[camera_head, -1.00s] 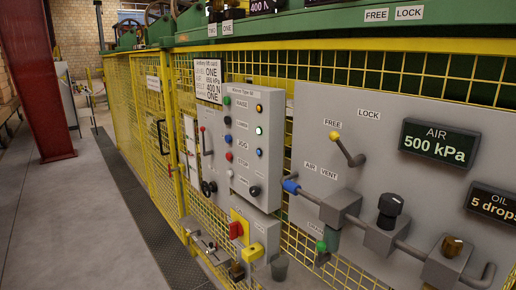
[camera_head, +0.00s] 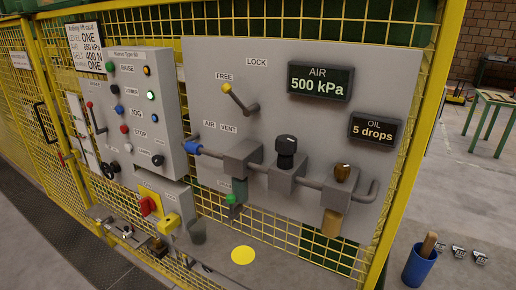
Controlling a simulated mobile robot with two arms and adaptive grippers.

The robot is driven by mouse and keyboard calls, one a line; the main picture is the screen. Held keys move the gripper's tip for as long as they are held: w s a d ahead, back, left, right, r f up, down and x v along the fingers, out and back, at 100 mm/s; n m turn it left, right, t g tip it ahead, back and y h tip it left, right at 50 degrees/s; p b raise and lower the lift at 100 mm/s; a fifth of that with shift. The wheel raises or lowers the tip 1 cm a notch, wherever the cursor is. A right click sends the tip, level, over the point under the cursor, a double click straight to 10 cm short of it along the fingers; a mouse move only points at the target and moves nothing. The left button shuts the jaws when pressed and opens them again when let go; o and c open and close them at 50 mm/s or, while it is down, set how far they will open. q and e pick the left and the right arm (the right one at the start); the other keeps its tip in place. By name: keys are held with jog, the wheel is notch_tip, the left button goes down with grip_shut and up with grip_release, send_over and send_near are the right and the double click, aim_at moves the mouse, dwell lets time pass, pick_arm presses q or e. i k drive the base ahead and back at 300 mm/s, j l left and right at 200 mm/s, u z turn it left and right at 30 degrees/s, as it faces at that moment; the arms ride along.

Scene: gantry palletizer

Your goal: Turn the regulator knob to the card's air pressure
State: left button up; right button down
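The black regulator knob (camera_head: 286,146) stands on a grey block on the pipe along the grey panel. The air display (camera_head: 319,83) above it reads 500 kPa. The white card (camera_head: 90,46) at the upper left shows LEVEL ONE, an AIR value in kPa, and BELT 400 N; the first digits of the air value are too small to read surely. Neither of my grippers shows in the head view, and nothing touches the knob.
Beside the knob are an amber-topped oil unit (camera_head: 344,174), an oil display (camera_head: 376,131) reading 5 drops, and a yellow-tipped lever (camera_head: 239,98). A control box (camera_head: 145,110) stands left. A blue cup (camera_head: 417,268) stands lower right.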

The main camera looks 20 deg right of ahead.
aim_at(285, 144)
jog(key=j+z, duration=0.1)
jog(key=j, duration=0.8)
jog(key=j+z, duration=0.1)
jog(key=j, duration=0.75)
jog(key=z, duration=1.5)
jog(key=k+l, duration=0.05)
